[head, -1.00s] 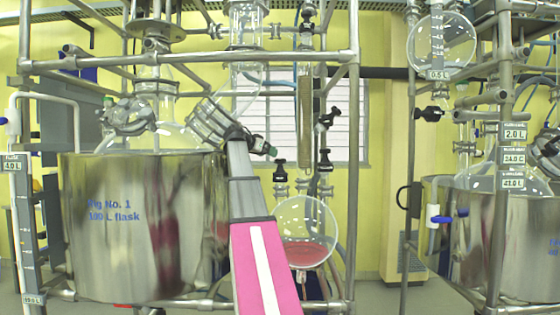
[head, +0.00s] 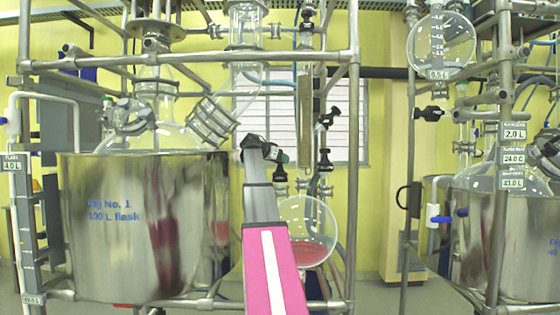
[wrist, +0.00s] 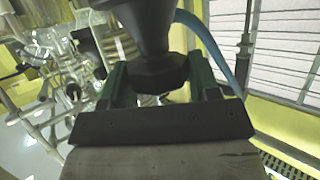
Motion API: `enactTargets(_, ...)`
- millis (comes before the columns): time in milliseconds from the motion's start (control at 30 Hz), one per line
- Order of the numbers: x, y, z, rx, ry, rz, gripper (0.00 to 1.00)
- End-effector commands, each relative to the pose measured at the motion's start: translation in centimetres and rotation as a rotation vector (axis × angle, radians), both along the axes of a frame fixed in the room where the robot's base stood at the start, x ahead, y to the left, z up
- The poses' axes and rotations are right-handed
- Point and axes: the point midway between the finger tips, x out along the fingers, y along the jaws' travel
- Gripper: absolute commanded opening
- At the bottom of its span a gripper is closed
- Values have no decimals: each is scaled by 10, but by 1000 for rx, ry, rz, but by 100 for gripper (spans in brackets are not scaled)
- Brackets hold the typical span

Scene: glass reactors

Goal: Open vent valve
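No label shows which is the vent valve.
The large steel vessel marked Rig No. 1 (head: 140,225) stands at left. A round glass flask with pink liquid (head: 306,232) hangs below the valves. Metal frame bars (head: 352,170) surround the glassware. A second rig (head: 490,235) is at right. A blue hose (wrist: 208,45) runs beside the knob.

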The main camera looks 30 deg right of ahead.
Motion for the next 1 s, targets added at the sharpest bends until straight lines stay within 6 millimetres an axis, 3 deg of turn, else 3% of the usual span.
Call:
enactTargets(33,0,0,0,0,0,0,39)
enactTargets(67,0,0,0,0,0,0,29)
enactTargets(467,-1,0,0,0,-2,46,29)
enactTargets(1000,-3,0,0,-1,-4,468,29)
